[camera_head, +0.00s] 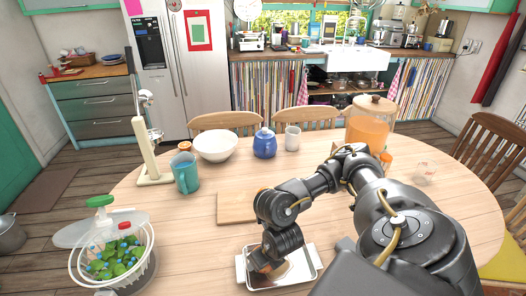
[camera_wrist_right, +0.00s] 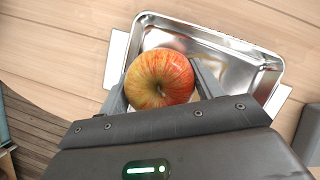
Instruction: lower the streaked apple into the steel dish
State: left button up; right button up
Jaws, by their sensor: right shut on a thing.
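The streaked apple (camera_wrist_right: 160,80), red and yellow, sits between the two fingers of my right gripper (camera_wrist_right: 166,92) in the right wrist view. The gripper is shut on it. The apple is over the near left part of the steel dish (camera_wrist_right: 262,92), a shiny rectangular tray with light handles; I cannot tell whether it touches the dish floor. In the head view the dish (camera_head: 306,276) lies at the near table edge, and my right gripper (camera_head: 268,268) is over its left part, hiding most of the apple. My left gripper is not in view.
A cutting board (camera_head: 236,208) lies just behind the dish. A teal mug (camera_head: 186,174), white bowl (camera_head: 215,146), blue jar (camera_head: 265,144) and orange-filled container (camera_head: 368,125) stand farther back. A basket of green items (camera_head: 115,258) is at left. The table's left middle is clear.

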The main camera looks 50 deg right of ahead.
aim_at(271, 269)
jog(key=shift+f+b, duration=0.8)
jog(key=shift+f, duration=0.2)
dwell(0.4)
jog(key=o, duration=1.2)
jog(key=shift+c, duration=0.2)
jog(key=shift+r, duration=0.1)
jog(key=p+v, duration=0.9)
jog(key=shift+r+p, duration=0.35)
jog(key=shift+r, duration=0.05)
jog(key=shift+s+a+r+p, duration=0.1)
jog(key=shift+s+r+p, duration=0.3)
jog(key=shift+p, duration=0.1)
